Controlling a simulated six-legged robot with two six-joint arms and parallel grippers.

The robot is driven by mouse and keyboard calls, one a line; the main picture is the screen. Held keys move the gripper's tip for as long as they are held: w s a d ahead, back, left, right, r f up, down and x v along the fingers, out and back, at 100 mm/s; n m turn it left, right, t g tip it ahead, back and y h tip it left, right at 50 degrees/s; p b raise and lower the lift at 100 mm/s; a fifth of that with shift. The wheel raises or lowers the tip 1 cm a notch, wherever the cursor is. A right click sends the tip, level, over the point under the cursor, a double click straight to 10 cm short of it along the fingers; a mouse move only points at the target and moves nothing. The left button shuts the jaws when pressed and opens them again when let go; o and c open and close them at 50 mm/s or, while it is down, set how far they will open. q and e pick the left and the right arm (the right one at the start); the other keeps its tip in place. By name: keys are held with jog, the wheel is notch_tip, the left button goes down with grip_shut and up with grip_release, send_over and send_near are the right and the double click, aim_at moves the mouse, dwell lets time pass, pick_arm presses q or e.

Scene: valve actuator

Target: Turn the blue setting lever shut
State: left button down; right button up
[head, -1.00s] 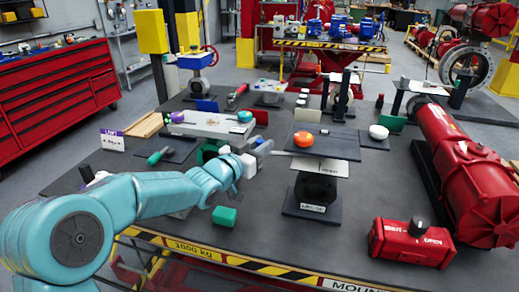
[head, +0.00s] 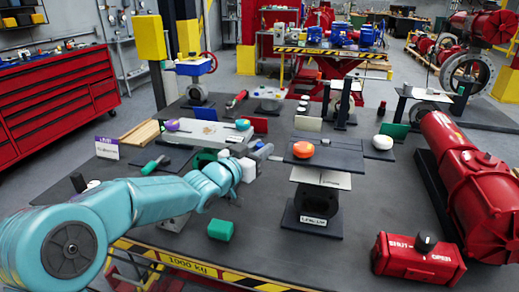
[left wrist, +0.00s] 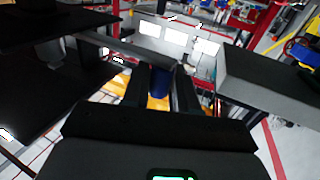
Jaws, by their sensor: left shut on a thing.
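My left gripper (head: 262,154) reaches in from the left in the head view, low over the workbench beside the stand with the orange knob. In the left wrist view its two dark fingers (left wrist: 160,88) are closed on a dark blue piece (left wrist: 159,84), which looks like the blue setting lever. Most of the lever is hidden by the fingers, and its angle cannot be told. My right gripper is not in view.
An orange knob (head: 303,148) sits on a dark plate over a black valve body (head: 318,204), right of my gripper. A green block (head: 221,230) lies in front. A red box (head: 417,262) and a large red actuator (head: 468,185) stand on the right.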

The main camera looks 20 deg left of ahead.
pick_arm(q)
jog(key=c, duration=1.1)
grip_release()
jog(key=shift+r, duration=0.35)
jog(key=shift+o, duration=0.3)
jog(key=shift+w+f, duration=0.1)
jog(key=shift+f, duration=0.05)
jog(key=shift+s+a+f, duration=0.1)
jog(key=shift+s+a, duration=0.05)
jog(key=shift+s, duration=0.35)
jog(key=b+v, duration=0.2)
jog(key=v, duration=1.3)
jog(key=shift+s+b, duration=0.2)
jog(key=shift+b, duration=0.1)
